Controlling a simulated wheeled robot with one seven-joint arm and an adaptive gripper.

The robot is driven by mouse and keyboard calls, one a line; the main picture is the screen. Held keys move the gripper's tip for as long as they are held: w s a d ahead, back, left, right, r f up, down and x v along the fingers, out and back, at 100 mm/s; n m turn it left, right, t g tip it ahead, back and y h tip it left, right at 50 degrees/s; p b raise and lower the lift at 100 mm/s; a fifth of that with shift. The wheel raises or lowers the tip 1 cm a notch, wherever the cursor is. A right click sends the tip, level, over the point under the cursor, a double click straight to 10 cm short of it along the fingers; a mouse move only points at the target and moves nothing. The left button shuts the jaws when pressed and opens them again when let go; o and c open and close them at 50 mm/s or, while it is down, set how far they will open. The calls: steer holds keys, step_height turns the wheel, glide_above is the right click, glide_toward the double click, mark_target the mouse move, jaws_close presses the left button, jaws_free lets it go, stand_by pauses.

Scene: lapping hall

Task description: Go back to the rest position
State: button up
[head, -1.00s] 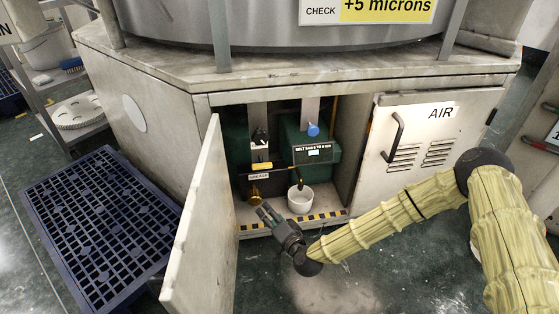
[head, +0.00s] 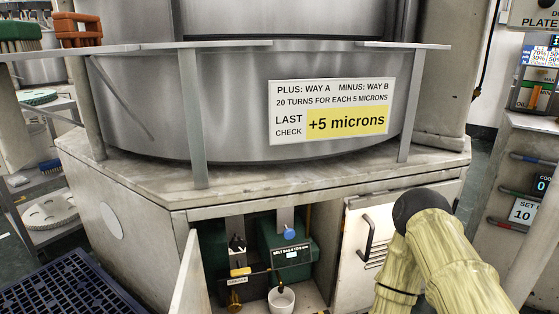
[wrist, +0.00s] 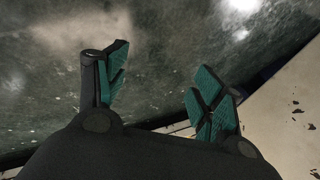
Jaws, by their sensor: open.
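My gripper (wrist: 158,92) shows in the wrist view with its two teal-padded fingers spread apart and nothing between them. Beyond them are the dark green floor (wrist: 60,60) and a pale panel edge (wrist: 290,120) at the right. In the head view my gripper is out of the picture; only my sleeved arm shows at the lower right, in front of the AIR door. The open cabinet bay holds green units (head: 268,246), a blue knob (head: 290,233), a small yellow handle (head: 240,271) and a white cup (head: 281,299).
The cabinet door (head: 190,280) stands swung open at the left of the bay. The AIR door (head: 358,225) is closed. A steel drum with a "+5 microns" sign (head: 332,110) stands above. A blue grated pallet (head: 70,285) lies at lower left. A control stand (head: 525,180) is at right.

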steer(key=s+d+r+g+h+p, duration=0.1)
steer(key=s+d+r+g+h, duration=0.15)
steer(key=s+d, duration=0.4)
steer(key=s+d+r+g+h+p, duration=0.15)
steer(key=s+d+r, duration=0.25)
steer(key=d, duration=0.5)
step_height(320, 180, up, 37)
steer(key=t+p, duration=0.1)
steer(key=p, duration=3.6)
steer(key=shift+r+p, duration=0.15)
steer(key=shift+p, duration=0.2)
